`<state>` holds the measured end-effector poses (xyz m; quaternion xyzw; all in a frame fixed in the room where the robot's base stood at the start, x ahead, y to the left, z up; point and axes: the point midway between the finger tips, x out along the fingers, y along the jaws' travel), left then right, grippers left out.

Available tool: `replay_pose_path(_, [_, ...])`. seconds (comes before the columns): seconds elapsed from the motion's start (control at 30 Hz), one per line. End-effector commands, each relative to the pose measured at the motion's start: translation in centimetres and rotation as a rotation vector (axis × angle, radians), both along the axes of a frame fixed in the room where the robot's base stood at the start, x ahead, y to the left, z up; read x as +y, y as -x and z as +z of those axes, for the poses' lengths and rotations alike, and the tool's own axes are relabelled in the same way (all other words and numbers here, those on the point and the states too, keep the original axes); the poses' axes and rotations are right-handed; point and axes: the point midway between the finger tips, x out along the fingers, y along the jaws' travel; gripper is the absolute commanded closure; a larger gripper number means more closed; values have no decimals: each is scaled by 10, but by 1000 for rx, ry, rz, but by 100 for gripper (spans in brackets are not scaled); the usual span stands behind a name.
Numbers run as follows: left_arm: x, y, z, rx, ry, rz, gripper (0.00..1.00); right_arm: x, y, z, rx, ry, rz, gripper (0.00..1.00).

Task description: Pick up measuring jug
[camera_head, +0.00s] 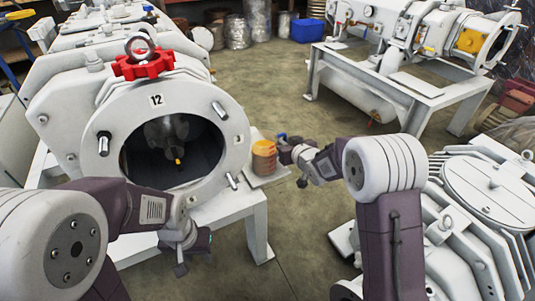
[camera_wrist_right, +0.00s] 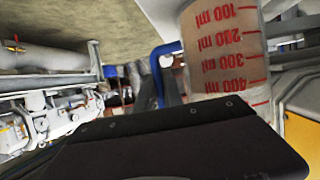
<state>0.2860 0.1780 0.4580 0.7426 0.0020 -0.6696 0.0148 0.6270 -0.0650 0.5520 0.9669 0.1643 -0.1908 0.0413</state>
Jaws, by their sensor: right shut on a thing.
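I cannot tell if the jug touches the plate. My left gripper (camera_head: 185,252) hangs low in front of the machine, its fingers unclear.
The white machine (camera_head: 100,105) with a red star-shaped knob (camera_head: 143,66) fills the left. Another machine stands on a white frame (camera_head: 420,85) at the back right. A ribbed white machine (camera_head: 480,205) is at the right. Concrete floor is free between them.

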Motion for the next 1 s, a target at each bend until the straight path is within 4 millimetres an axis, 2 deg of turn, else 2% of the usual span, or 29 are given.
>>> replay_pose_path(0.67, [0, 0, 1, 0, 0, 0, 64, 0, 0, 2, -3, -2, 0, 100])
replay_pose_path(1.0, [0, 0, 18, 0, 0, 0, 64, 0, -1, 24, -4, -1, 0, 100])
